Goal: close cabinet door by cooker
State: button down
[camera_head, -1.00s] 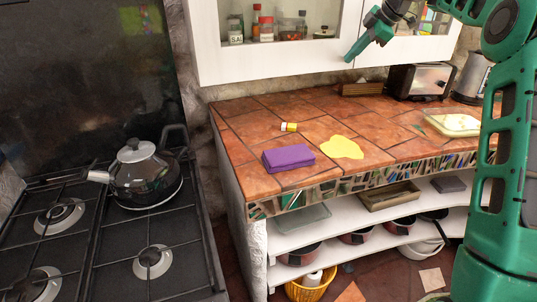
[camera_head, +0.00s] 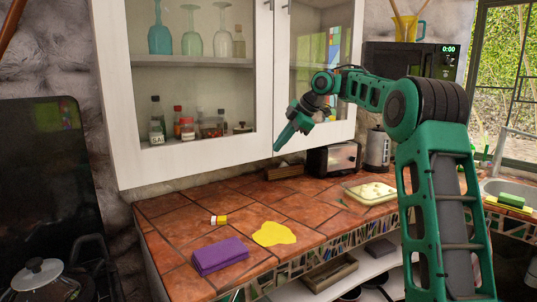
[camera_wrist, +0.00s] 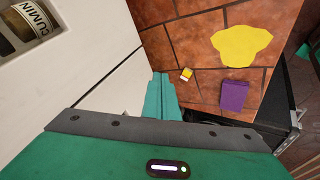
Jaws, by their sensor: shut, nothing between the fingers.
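A white wall cabinet with two glass doors hangs above the counter. Its left door (camera_head: 197,164), on the cooker side, shows jars and glasses behind the pane; I cannot tell whether it sits flush or slightly ajar. The right door (camera_head: 318,139) looks flush. My gripper (camera_head: 279,147) is shut and empty, its tip low by the seam between the doors; contact is unclear. In the wrist view the shut fingers (camera_wrist: 160,92) lie beside a white panel (camera_wrist: 95,60), with the counter below. The cooker (camera_head: 85,285) is at lower left, mostly out of view.
The tiled counter (camera_head: 180,228) holds a purple cloth (camera_head: 220,256), a yellow patch (camera_head: 273,234), a small yellow-white jar (camera_head: 219,220), a food tray (camera_head: 370,192), a toaster (camera_head: 333,159) and a kettle (camera_head: 377,150). A black pot with a lid (camera_head: 45,280) stands on the cooker.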

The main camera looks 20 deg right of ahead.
jog(key=v, duration=0.8)
jog(key=shift+w+d, duration=0.3)
jog(key=shift+d, duration=0.1)
jog(key=s+a+f+m+g+h, duration=0.2)
jog(key=s+a+f+m, duration=0.1)
jog(key=s+f+m, duration=0.55)
jog(key=s+d+f+m+g+h, duration=0.1)
jog(key=s+f+m, duration=0.4)
jog(key=s, duration=0.9)
jog(key=s+d+f+m+g+h, duration=0.1)
jog(key=s+d+f+m, duration=0.2)
jog(key=s, duration=1.2)
jog(key=s+d+f+m+g, duration=0.1)
jog(key=s+d+f+m, duration=0.1)
jog(key=s+f+m, duration=0.5)
jog(key=s+f, duration=0.4)
jog(key=s, duration=0.3)
jog(key=shift+s+d+f+h, duration=0.2)
jog(key=shift+d+h, duration=0.1)
jog(key=shift+h, duration=0.1)
jog(key=shift+m, duration=0.25)
